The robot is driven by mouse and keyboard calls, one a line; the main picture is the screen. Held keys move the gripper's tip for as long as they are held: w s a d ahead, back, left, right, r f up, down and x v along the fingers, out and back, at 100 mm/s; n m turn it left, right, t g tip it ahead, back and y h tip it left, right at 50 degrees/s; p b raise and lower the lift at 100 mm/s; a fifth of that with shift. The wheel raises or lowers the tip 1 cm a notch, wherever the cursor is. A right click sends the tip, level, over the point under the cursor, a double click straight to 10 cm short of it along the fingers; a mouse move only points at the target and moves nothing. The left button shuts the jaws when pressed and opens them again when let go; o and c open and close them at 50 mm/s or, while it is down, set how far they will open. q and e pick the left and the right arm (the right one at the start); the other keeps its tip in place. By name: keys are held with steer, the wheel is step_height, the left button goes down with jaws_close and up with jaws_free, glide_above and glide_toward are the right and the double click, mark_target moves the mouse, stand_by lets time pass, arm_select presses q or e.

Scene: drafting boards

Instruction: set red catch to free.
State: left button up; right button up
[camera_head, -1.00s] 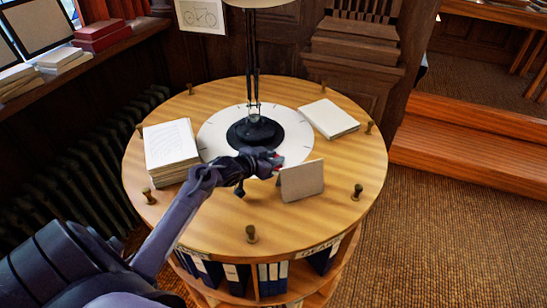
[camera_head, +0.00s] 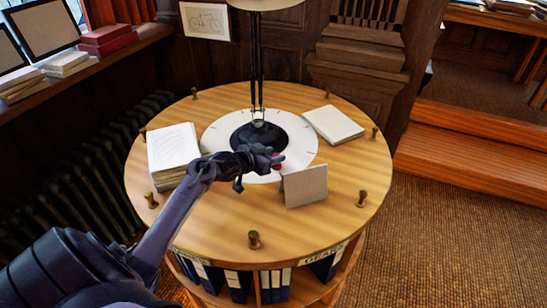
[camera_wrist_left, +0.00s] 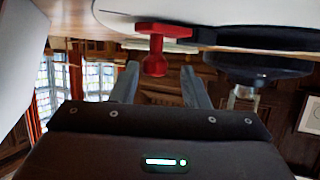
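The red catch (camera_wrist_left: 154,62) is a small red knob with a wider red bar, at the edge of the white disc (camera_wrist_left: 115,20) in the left wrist view, which looks upside down. In the head view only a bit of red (camera_head: 277,162) shows beside my left gripper (camera_head: 272,157). The two fingers of my left gripper (camera_wrist_left: 160,84) are apart, with the knob in line with the gap between them. I cannot tell whether they touch it. Which setting the catch is in cannot be read. My right gripper is not in view.
The disc (camera_head: 214,135) lies on a round wooden table (camera_head: 215,225) and carries a black lamp base (camera_head: 259,136). A small upright board (camera_head: 304,186) stands close right of my gripper. Paper stacks (camera_head: 172,150) (camera_head: 333,124) and several pegs (camera_head: 254,240) sit around the table.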

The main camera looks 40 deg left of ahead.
arm_select(q)
steer(key=shift+o, duration=0.2)
steer(key=shift+s, duration=0.45)
steer(key=b+v, duration=0.2)
steer(key=v, duration=0.5)
steer(key=shift+w+r, duration=0.1)
steer(key=shift+r, duration=0.05)
